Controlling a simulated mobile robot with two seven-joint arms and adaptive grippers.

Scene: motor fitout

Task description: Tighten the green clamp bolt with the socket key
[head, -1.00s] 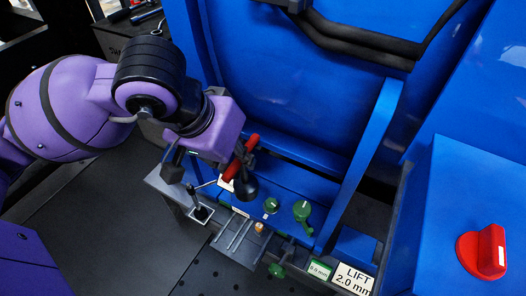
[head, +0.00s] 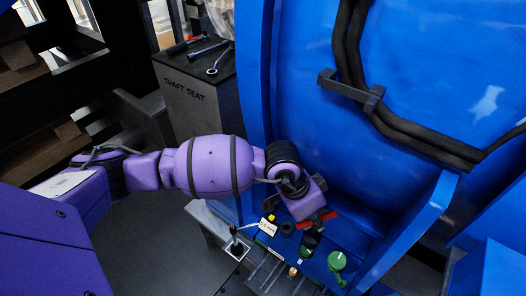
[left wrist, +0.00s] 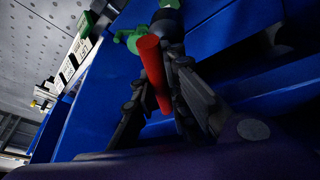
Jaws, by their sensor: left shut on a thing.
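My left gripper (head: 312,222) is shut on the red handle of the socket key (head: 318,218). The key's dark socket end (head: 311,241) points down over the blue ledge, at a small green bolt head (head: 305,253) that it partly covers. I cannot tell whether the socket is seated on it. A larger green fitting (head: 337,262) stands just to the right. In the left wrist view the red handle (left wrist: 153,72) lies between the dark fingers, with green parts (left wrist: 130,39) beyond it. My right gripper is not in view.
A black lever (head: 235,240) and a small white label (head: 267,227) are left of the key. A blue wall with black hoses (head: 352,90) rises behind. A grey box marked SHAFT SEAT (head: 190,105) with tools on top stands at upper left.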

